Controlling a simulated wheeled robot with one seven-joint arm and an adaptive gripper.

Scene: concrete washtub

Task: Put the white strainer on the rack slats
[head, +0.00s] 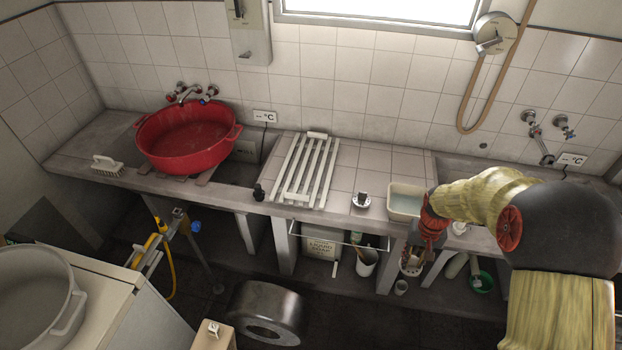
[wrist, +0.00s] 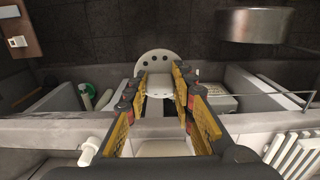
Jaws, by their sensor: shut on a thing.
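The white strainer (wrist: 158,64) is a pale round piece with several dark holes, seen in the wrist view between and beyond my fingertips. My gripper (wrist: 163,82) is shut on it. In the head view my gripper (head: 420,247) points down at the front edge of the counter, right of the rack; the strainer (head: 411,269) seems to show just below it, small and partly hidden. The white slatted rack (head: 318,170) lies on the tiled counter with nothing on its slats. A corner of the rack (wrist: 296,154) shows at lower right in the wrist view.
A beige basin (head: 402,203) stands on the counter beside my gripper. A small dark-and-white item (head: 361,200) sits between basin and rack. A red tub (head: 190,140) is at left. A rail (head: 330,241) runs below the counter edge. A metal drum (head: 268,310) lies on the floor.

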